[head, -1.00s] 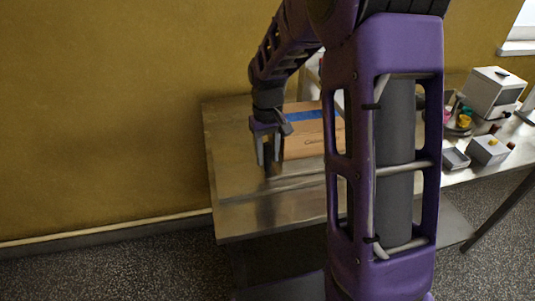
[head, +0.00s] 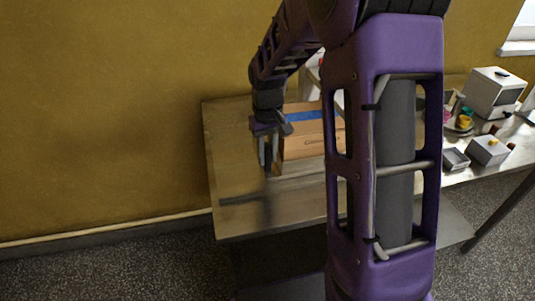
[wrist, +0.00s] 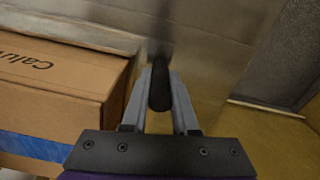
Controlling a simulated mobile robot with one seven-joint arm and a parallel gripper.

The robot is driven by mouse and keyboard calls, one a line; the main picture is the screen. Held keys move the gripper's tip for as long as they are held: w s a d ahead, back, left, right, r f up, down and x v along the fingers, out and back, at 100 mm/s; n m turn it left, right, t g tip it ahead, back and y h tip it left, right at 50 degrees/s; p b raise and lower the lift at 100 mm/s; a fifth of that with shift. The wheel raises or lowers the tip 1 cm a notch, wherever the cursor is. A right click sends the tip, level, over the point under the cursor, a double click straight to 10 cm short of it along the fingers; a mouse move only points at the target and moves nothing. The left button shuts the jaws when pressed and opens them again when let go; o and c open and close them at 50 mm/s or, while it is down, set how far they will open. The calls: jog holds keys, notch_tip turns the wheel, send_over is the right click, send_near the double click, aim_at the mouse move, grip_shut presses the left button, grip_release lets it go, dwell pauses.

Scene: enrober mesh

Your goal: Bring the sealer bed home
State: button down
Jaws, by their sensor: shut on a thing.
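My gripper (head: 267,168) points down over the metal table and is shut on a dark upright grip (wrist: 160,88), which stands between its fingers in the wrist view. A brown carton (head: 312,146) with blue tape is just right of the gripper in the head view. It fills the left side of the wrist view (wrist: 55,75). A pale metal strip (wrist: 95,33) runs along the carton's side and ends near the grip. It may be part of the sealer bed; I cannot make out the bed's full outline. My arm hides what lies right of the carton.
The metal table (head: 235,170) is bare left of the gripper, with a dark narrow line (head: 238,199) on it. A yellow wall is behind.

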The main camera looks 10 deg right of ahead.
jog(key=shift+r, duration=0.1)
dwell(0.6)
jog(key=a, duration=1.2)
jog(key=shift+a, duration=0.15)
jog(key=c, duration=1)
grip_release()
jog(key=shift+a, duration=0.1)
jog(key=shift+o, duration=0.2)
